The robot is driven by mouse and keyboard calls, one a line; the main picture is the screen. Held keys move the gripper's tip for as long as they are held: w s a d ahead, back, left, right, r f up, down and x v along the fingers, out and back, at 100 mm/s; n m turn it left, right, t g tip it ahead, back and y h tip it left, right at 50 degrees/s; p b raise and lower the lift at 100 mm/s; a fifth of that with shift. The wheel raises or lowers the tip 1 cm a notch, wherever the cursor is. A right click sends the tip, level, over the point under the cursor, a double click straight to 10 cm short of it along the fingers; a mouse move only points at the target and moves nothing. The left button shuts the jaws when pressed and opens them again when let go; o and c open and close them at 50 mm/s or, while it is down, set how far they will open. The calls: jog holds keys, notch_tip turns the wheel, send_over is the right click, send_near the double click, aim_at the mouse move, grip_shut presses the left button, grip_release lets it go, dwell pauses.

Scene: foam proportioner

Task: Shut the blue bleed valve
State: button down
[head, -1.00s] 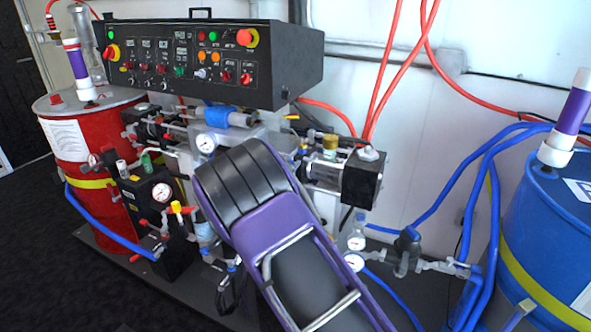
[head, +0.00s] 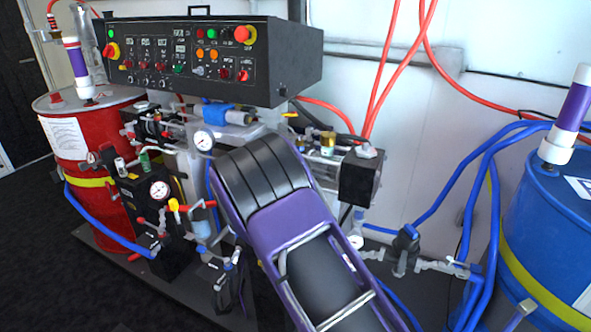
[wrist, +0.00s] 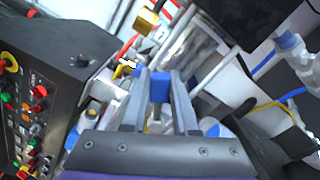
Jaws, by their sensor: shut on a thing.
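In the wrist view, my gripper (wrist: 160,82) points away from the camera, with one finger on each side of a small blue handle (wrist: 160,88). The fingers are shut on this handle, which looks like that of the blue bleed valve. A pale metal stem shows just below the handle, between the fingers. The valve body is mostly hidden by my gripper. In the head view, my purple and black arm covers the gripper and the handle, so neither can be made out there. I cannot tell the valve's exact turn angle.
A black control panel (head: 190,55) stands close on the left of my gripper, with knobs and buttons. A brass-coloured fitting (wrist: 146,20) shows ahead. A red drum (head: 85,150) stands left, a blue drum (head: 545,225) right. Red and blue hoses run along the white wall.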

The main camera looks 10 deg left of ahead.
jog(key=shift+s+d+f+m, duration=0.1)
jog(key=shift+f+m, duration=0.4)
jog(key=shift+m, duration=0.45)
jog(key=shift+d+f+m, duration=0.15)
jog(key=shift+f+m, duration=0.4)
jog(key=shift+m, duration=0.45)
jog(key=shift+s+d+f+m, duration=0.1)
jog(key=shift+f+m, duration=0.4)
jog(key=shift+m, duration=0.45)
jog(key=c, duration=0.7)
grip_release()
jog(key=shift+s, duration=0.1)
jog(key=v, duration=1.7)
jog(key=shift+p, duration=0.3)
